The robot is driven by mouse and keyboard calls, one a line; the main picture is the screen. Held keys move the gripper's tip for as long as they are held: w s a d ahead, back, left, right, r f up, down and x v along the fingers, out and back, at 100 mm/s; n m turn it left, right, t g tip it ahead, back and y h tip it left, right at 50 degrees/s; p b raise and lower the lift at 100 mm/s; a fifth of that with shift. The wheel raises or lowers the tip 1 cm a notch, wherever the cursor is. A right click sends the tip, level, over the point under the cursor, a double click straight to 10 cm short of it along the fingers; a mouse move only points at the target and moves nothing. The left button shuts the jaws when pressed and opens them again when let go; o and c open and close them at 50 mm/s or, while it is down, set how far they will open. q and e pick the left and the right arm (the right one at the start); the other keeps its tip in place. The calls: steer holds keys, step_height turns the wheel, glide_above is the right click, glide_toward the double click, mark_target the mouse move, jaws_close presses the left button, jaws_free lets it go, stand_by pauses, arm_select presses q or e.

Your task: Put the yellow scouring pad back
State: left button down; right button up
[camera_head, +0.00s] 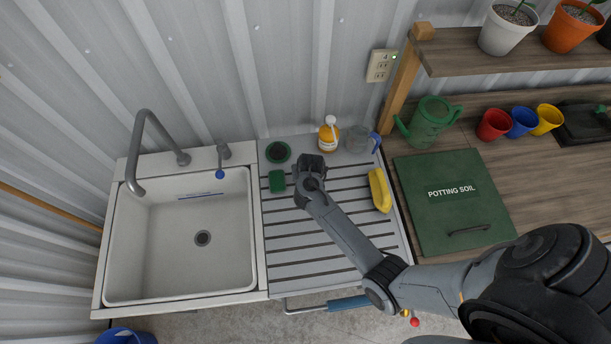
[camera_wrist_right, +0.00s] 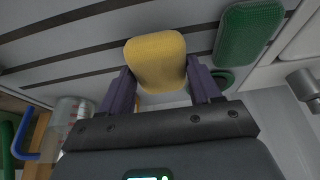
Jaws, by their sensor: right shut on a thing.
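The yellow scouring pad (camera_wrist_right: 157,58) is gripped between the two fingers of my right gripper (camera_wrist_right: 160,76), which is shut on it. In the head view my right gripper (camera_head: 309,166) is over the upper part of the grooved drainboard (camera_head: 310,262), and it hides the pad there. A green scouring pad (camera_head: 277,181) lies on the drainboard to the left of the gripper; it also shows in the right wrist view (camera_wrist_right: 249,32). I cannot tell whether the yellow pad touches the board. My left gripper is not in view.
A round green dish (camera_head: 278,152), an orange bottle (camera_head: 328,136) and a clear jug (camera_head: 357,139) stand along the drainboard's back. A yellow curved item (camera_head: 380,190) lies at right. The sink (camera_head: 180,255) is left; a green potting soil box (camera_head: 452,200) is right.

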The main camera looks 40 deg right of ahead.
steer(key=shift+f, duration=0.9)
steer(key=shift+f, duration=0.1)
steer(key=o, duration=0.9)
steer(key=shift+o, duration=0.2)
steer(key=p+v, duration=0.4)
steer(key=v, duration=0.6)
steer(key=s+a+r+n+y, duration=0.1)
steer(key=s+a+r+n, duration=0.1)
steer(key=s, duration=0.4)
steer(key=s+a+r+n, duration=0.3)
steer(key=s+r, duration=0.3)
steer(key=s, duration=0.1)
steer(key=s+a+r+n+y, duration=0.1)
steer(key=s+a+r+n, duration=0.2)
steer(key=s, duration=0.4)
steer(key=shift+r+n+y, duration=0.3)
steer(key=shift+r, duration=0.1)
steer(key=shift+a, duration=0.15)
step_height(320, 180, up, 9)
steer(key=p, duration=0.9)
steer(key=shift+f, duration=0.25)
